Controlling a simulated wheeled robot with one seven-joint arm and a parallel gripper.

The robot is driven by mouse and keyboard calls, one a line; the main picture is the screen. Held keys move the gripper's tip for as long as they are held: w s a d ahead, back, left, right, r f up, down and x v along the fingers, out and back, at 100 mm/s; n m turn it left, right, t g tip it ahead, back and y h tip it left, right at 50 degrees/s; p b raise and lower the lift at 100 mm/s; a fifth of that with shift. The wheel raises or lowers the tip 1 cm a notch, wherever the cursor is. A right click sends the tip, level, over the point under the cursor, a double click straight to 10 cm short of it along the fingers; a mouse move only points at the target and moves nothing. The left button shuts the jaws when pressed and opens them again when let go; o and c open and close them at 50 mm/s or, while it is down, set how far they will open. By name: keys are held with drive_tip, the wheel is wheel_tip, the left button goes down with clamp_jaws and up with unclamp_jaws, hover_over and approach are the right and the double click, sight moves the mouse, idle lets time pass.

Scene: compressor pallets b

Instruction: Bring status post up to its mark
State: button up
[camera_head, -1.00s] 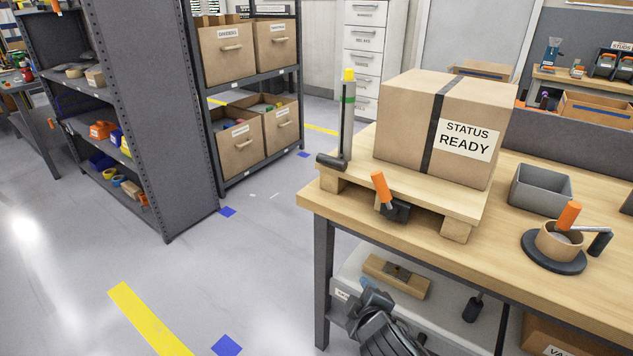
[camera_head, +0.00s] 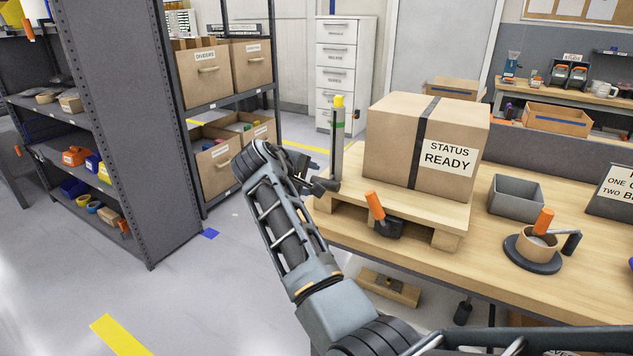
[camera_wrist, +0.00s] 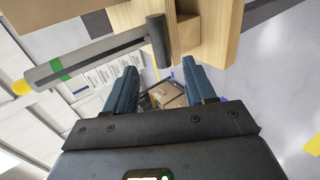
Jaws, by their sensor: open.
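The status post (camera_head: 338,135) is a grey upright rod with a yellow cap and a green band near its top. It stands at the left corner of the wooden pallet (camera_head: 410,192), beside the box. In the wrist view the post (camera_wrist: 85,62) lies across the upper left, and a dark crossbar (camera_wrist: 157,40) shows at its lower end. My gripper (camera_head: 318,186) is at the foot of the post, partly hidden by my arm. In the wrist view my gripper (camera_wrist: 160,72) is open, its fingers apart just short of the crossbar, with nothing between them.
A taped box (camera_head: 425,145) labelled "STATUS READY" sits on the pallet. An orange-handled clamp (camera_head: 375,208) is at the pallet's front. A grey bin (camera_head: 515,198) and a round fixture (camera_head: 535,250) stand on the bench to the right. Shelving (camera_head: 110,130) stands left, with open floor between.

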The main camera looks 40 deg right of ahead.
sight(321, 183)
drive_tip(key=x, duration=0.7)
drive_tip(key=shift+d+f+p, duration=0.2)
drive_tip(key=shift+p, duration=0.2)
clamp_jaws()
